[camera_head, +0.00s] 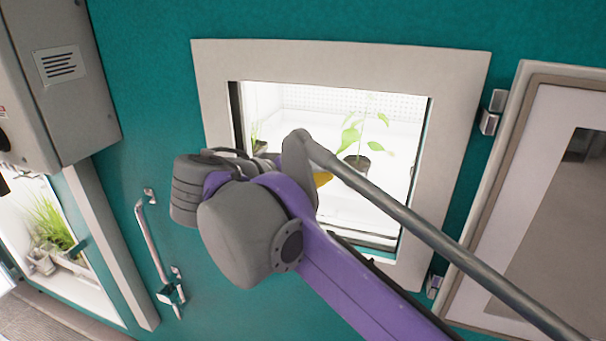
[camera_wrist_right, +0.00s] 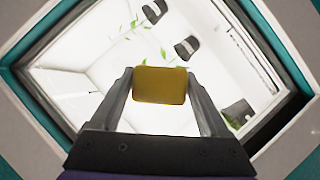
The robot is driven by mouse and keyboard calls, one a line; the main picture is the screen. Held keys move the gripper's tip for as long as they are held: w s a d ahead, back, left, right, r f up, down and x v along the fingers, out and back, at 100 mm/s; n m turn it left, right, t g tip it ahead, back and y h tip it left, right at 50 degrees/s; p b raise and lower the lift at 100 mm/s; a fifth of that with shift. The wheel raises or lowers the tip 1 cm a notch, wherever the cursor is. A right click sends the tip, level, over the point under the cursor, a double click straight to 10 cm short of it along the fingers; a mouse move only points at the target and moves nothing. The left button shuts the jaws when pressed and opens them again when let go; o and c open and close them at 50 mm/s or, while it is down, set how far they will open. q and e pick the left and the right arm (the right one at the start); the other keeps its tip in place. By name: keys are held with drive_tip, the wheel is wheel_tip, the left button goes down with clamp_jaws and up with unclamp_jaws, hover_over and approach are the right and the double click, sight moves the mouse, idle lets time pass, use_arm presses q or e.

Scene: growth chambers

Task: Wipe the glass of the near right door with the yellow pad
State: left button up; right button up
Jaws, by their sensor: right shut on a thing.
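The near right door is teal with a glass window (camera_head: 300,105) set in a pale frame (camera_head: 340,60). The yellow pad (camera_wrist_right: 159,85) is between the two fingers of my right gripper (camera_wrist_right: 160,90), which is shut on it in the right wrist view. The pad is in front of the glass. I cannot tell whether it touches the glass. In the head view my right arm covers most of the gripper, and only a small yellow edge of the pad (camera_head: 322,178) shows. My left gripper is not in view.
A door handle (camera_head: 155,245) stands out left of the window, with hinges (camera_head: 490,112) on the right. Potted plants (camera_head: 355,160) show behind the glass. A grey box (camera_head: 60,80) is at upper left. Another framed panel (camera_head: 545,200) is at right.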

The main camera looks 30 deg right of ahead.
drive_tip(key=shift+s+d, duration=1.3)
drive_tip(key=shift+s, duration=0.25)
drive_tip(key=shift+s+d, duration=1.25)
drive_tip(key=shift+s, duration=0.25)
drive_tip(key=shift+w+r, duration=0.1)
drive_tip(key=shift+r, duration=0.75)
drive_tip(key=w+a, duration=0.7)
drive_tip(key=w, duration=0.1)
drive_tip(key=shift+w+a, duration=0.25)
drive_tip(key=shift+w, duration=0.1)
drive_tip(key=shift+a, duration=0.1)
drive_tip(key=s+a, duration=0.5)
drive_tip(key=a, duration=0.1)
drive_tip(key=shift+s+a, duration=0.3)
drive_tip(key=shift+s, duration=0.1)
